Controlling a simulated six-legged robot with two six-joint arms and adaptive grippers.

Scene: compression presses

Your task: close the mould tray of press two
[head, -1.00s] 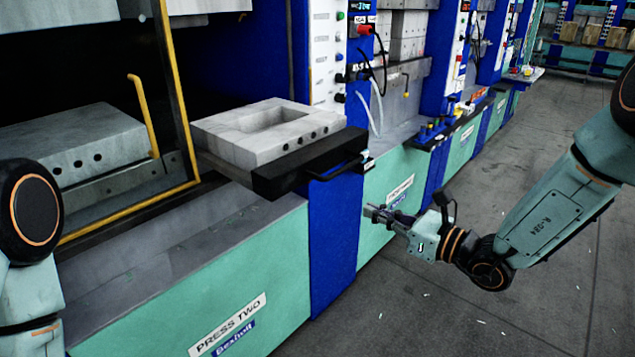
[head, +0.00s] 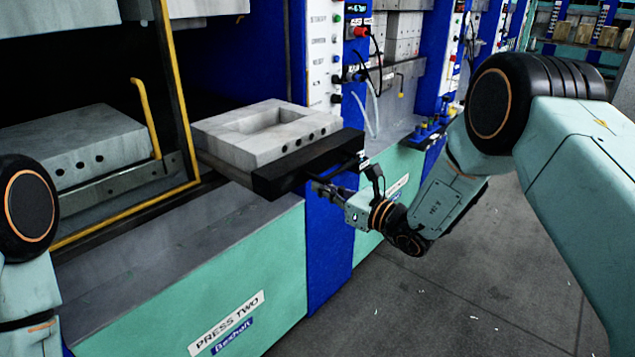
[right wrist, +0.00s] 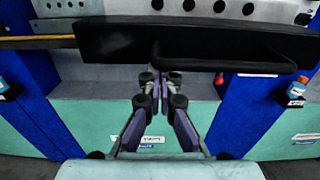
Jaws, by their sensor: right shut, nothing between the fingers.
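The mould tray of press two is slid out of the press. It carries a grey mould block (head: 262,131) with a square recess and has a black front bar (head: 305,165) with a handle. In the right wrist view the bar (right wrist: 120,40) and its dark handle (right wrist: 225,55) cross the upper part. My right gripper (head: 318,187) is shut and empty, just below and in front of the bar near its handle. In the right wrist view the fingertips (right wrist: 161,80) are together below the bar; I cannot tell whether they touch it. The left gripper is out of view.
Press two's green base (head: 190,300) bears its name label. A yellow guard frame (head: 180,110) stands left of the tray. A blue column with a white control panel (head: 325,50) is behind it. Grey floor (head: 400,310) is free at the lower right.

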